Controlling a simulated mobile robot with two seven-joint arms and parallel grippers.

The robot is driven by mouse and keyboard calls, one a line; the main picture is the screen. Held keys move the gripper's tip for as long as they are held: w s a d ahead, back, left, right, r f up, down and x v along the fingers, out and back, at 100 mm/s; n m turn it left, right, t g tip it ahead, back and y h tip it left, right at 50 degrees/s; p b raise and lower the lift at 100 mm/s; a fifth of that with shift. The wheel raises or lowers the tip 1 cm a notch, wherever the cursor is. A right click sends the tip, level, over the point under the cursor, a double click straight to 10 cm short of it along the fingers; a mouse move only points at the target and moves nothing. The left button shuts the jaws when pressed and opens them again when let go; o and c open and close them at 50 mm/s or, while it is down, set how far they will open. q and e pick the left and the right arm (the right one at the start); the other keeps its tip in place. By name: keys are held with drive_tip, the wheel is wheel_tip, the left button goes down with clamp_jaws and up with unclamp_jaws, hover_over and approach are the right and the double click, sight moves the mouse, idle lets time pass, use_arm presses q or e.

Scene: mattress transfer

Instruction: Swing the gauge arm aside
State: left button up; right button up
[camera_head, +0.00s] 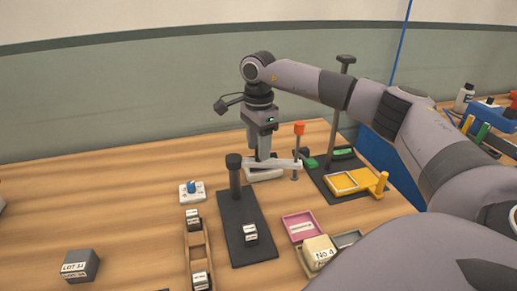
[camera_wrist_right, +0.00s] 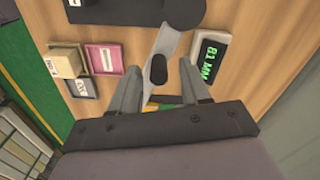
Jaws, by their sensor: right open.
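The gauge arm (camera_head: 284,163) is a light grey bar running right from a dark upright post (camera_head: 235,178) on a black base plate (camera_head: 240,210). A red-topped pin (camera_head: 298,130) stands at its right end. In the right wrist view the gauge arm (camera_wrist_right: 172,45) runs between my fingers, with a dark rounded piece (camera_wrist_right: 158,70) on it. My right gripper (camera_head: 263,153) points down at the bar from behind. Its open fingers (camera_wrist_right: 158,88) lie either side of the bar; contact is unclear. My left gripper is out of view.
A white display unit (camera_wrist_right: 209,56) stands close beside the fingers. A pink tray (camera_head: 299,227), a cream block (camera_head: 319,250) and a wooden rack (camera_head: 197,245) sit in front. A yellow tray (camera_head: 345,183) and tall stand (camera_head: 336,105) are right. The table's left side is mostly clear.

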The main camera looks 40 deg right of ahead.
wheel_tip(320, 180, up, 6)
drive_tip(key=shift+f, duration=0.1)
drive_tip(key=shift+f, duration=0.1)
idle(0.6)
